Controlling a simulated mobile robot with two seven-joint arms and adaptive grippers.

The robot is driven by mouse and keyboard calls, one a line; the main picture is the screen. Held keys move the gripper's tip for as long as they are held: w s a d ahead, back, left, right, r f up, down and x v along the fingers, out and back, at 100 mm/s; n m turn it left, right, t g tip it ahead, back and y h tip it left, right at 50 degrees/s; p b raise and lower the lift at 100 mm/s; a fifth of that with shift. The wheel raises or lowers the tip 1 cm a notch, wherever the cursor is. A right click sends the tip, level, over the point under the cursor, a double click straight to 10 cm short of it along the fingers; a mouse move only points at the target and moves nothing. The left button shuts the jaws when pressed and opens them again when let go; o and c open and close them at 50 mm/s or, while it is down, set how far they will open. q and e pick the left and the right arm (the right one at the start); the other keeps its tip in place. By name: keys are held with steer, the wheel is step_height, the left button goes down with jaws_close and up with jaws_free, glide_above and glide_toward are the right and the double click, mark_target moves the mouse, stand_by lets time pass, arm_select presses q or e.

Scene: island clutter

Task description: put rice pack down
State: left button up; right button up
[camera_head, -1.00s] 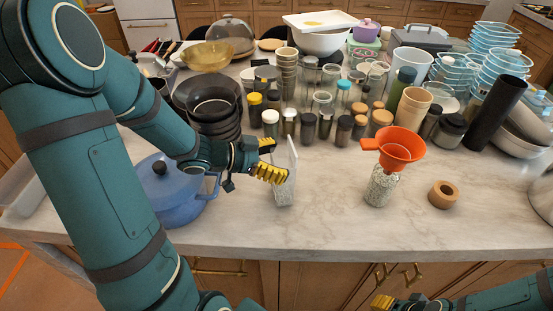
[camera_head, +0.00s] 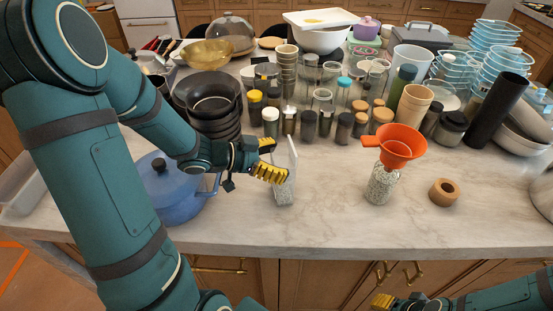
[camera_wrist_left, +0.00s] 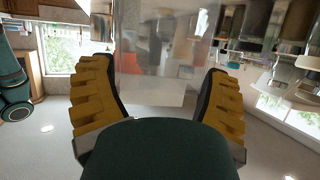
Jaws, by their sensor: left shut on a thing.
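The rice pack (camera_head: 285,187) is a clear, upright, slightly tilted pack with pale grains in its lower part. My left gripper (camera_head: 270,160) is shut on its upper part, with yellow fingers at its left edge in the head view. In the left wrist view the see-through pack (camera_wrist_left: 160,75) stands between the two yellow fingers. Its bottom is at or just above the marble counter (camera_head: 330,225); I cannot tell whether it touches. My right gripper (camera_head: 382,301) shows only as a yellow tip at the bottom edge, below the counter front.
A glass jar of grains (camera_head: 381,187) with an orange funnel (camera_head: 398,147) stands to the right, beside a wooden ring (camera_head: 443,192). A blue pot (camera_head: 170,195) is at left, under my arm. Several spice jars (camera_head: 309,127) stand close behind. The counter front between pack and jar is bare.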

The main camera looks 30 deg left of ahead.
arm_select(q)
steer(key=o, duration=1.1)
steer(key=shift+s+a, duration=0.1)
steer(key=v, duration=1.1)
steer(key=shift+s+a+r, duration=0.15)
steer(key=shift+s+a, duration=0.1)
